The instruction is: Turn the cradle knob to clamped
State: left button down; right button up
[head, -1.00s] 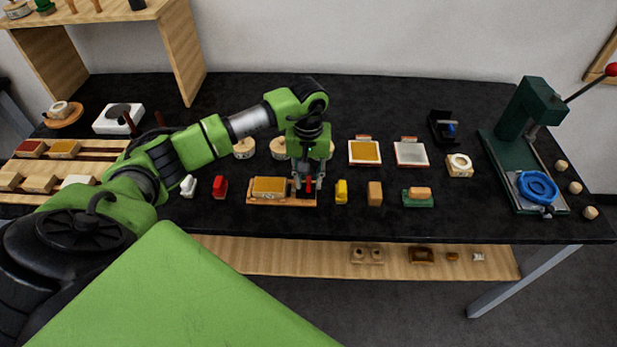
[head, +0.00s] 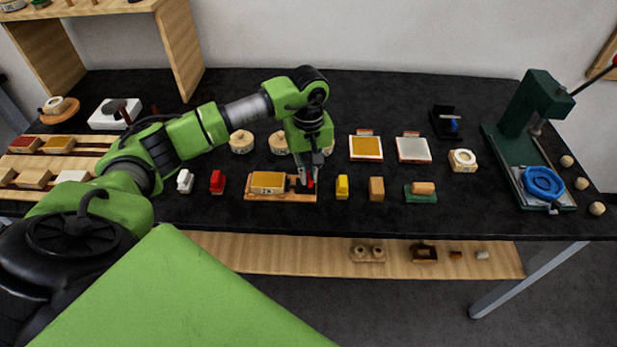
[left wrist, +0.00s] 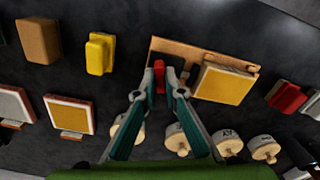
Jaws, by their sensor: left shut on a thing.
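The cradle is a wooden board (head: 256,197) near the front edge of the table, with a yellow-topped block (head: 268,182) lying on its left part. The cradle's red knob (head: 310,182) is at its right end. My left gripper (head: 306,179) comes down over that end and is shut on the knob. In the left wrist view, the fingertips (left wrist: 158,88) close around the near part of the red knob (left wrist: 159,71), beside the yellow-topped block (left wrist: 224,84). The knob lies roughly across the board's length there. No clamped mark is readable. My right gripper is not in view.
A red object (head: 217,182) stands left of the cradle, a yellow one (head: 342,187) close on its right, then a tan block (head: 376,189). Round wooden-handled pieces (head: 241,141) stand behind. A green press (head: 528,110) is far right.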

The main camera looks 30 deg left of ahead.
pick_arm(q)
jog(key=n+b, duration=0.2)
jog(key=n, duration=0.1)
jog(key=shift+f+n, duration=0.15)
jog(key=shift+n, duration=0.25)
jog(key=n+b, duration=0.2)
jog(key=n, duration=0.2)
jog(key=shift+n, duration=0.3)
jog(key=n+b, duration=0.1)
jog(key=n, duration=0.2)
jog(key=shift+b, duration=0.3)
jog(key=shift+n, duration=1.4)
jog(key=shift+r+b, duration=0.2)
jog(key=shift+b, duration=0.1)
jog(key=c, duration=2.1)
grip_release()
jog(key=shift+c, duration=0.2)
